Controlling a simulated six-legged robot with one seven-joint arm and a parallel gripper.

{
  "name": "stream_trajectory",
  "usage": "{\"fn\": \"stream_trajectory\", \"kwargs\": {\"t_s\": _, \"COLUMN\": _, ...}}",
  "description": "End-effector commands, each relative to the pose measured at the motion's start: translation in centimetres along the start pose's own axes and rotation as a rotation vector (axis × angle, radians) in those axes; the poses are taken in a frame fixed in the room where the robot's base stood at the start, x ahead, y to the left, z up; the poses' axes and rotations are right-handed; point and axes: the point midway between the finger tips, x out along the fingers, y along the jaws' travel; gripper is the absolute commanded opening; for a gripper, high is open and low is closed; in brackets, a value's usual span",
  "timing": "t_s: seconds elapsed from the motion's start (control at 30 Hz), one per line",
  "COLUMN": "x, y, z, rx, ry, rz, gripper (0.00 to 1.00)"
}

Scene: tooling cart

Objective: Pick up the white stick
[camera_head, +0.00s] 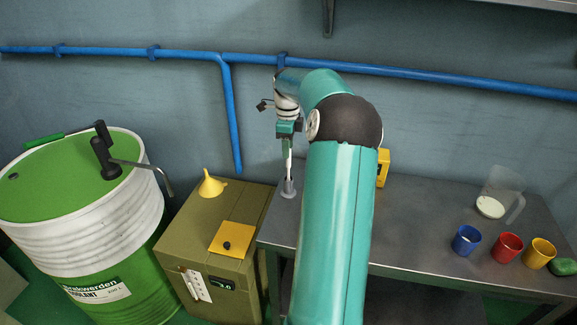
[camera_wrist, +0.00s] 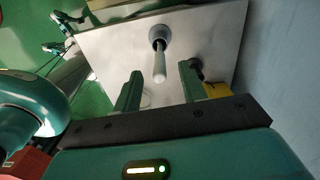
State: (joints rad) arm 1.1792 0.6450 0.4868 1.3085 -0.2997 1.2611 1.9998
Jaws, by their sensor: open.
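The white stick (camera_head: 289,167) stands upright in a small grey holder (camera_head: 288,190) at the left end of the metal table. In the wrist view the stick (camera_wrist: 159,65) points out of the round holder (camera_wrist: 157,36) toward the camera. My gripper (camera_head: 290,133) is above the stick, pointing down. In the wrist view its two green fingers (camera_wrist: 160,76) are open, with the stick's free end showing in the gap between them. I see no finger touching the stick. In the head view the fingers are too small to show the exact gap.
The metal table (camera_head: 420,215) bears a yellow box (camera_head: 383,167) partly behind my arm, a clear jug (camera_head: 500,193), and blue (camera_head: 466,240), red (camera_head: 507,246) and yellow (camera_head: 539,253) cups. An olive cabinet (camera_head: 205,240) with a yellow funnel (camera_head: 211,184) stands left, beside a green-white drum (camera_head: 85,220).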

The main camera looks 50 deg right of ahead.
Motion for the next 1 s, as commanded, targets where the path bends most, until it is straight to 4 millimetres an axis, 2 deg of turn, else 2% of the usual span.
{"fn": "stream_trajectory", "kwargs": {"t_s": 0.27, "x": 2.5, "y": 0.1, "z": -0.2, "rx": -0.001, "ry": -0.001, "rz": 0.001, "gripper": 0.42}}
{"fn": "stream_trajectory", "kwargs": {"t_s": 0.5, "x": 6.0, "y": 0.1, "z": -0.3, "rx": -0.001, "ry": -0.001, "rz": 0.002, "gripper": 0.42}}
{"fn": "stream_trajectory", "kwargs": {"t_s": 0.8, "x": 6.5, "y": 0.1, "z": -0.3, "rx": -0.002, "ry": -0.001, "rz": -0.002, "gripper": 0.42}}
{"fn": "stream_trajectory", "kwargs": {"t_s": 1.0, "x": 6.5, "y": 0.1, "z": -0.3, "rx": -0.002, "ry": 0.000, "rz": -0.002, "gripper": 0.02}}
